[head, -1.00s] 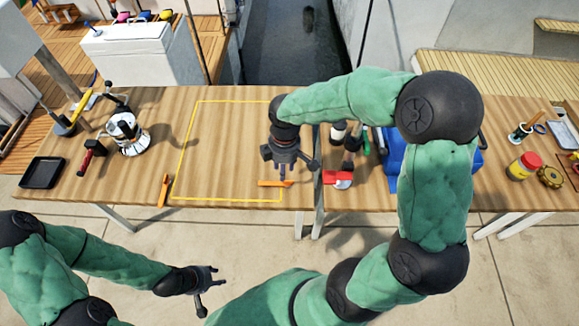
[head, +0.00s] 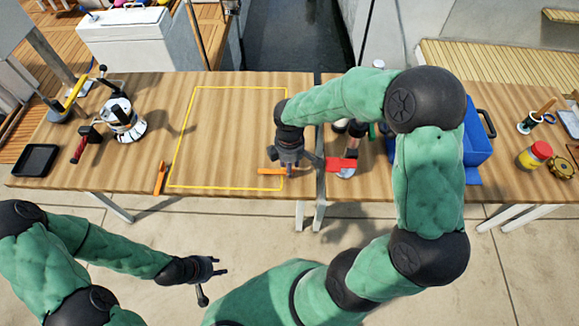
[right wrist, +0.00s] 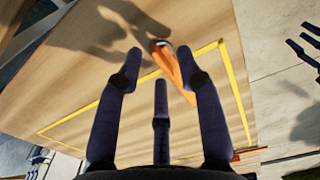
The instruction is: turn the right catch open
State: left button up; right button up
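The right catch (head: 271,171) is a flat orange bar on the table by the front right corner of the yellow outline. It lies sideways in the head view. It also shows in the right wrist view (right wrist: 178,72), beyond my fingertips, with a grey round part at one end. The left catch (head: 160,177) is a similar orange bar at the outline's front left, pointing front to back. My right gripper (right wrist: 160,70) is open and empty, just above the right end of the right catch; contact cannot be told. My left gripper (head: 212,282) is open and empty, in front of the table.
A red-topped item (head: 341,164) stands close to the right of my right gripper. A blue bin (head: 478,135) is partly behind my right arm. A moka pot (head: 122,120) and a black tray (head: 35,160) are at left. The area inside the yellow outline (head: 193,130) is clear.

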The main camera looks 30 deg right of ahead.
jog(key=shift+f, duration=0.3)
grip_shut()
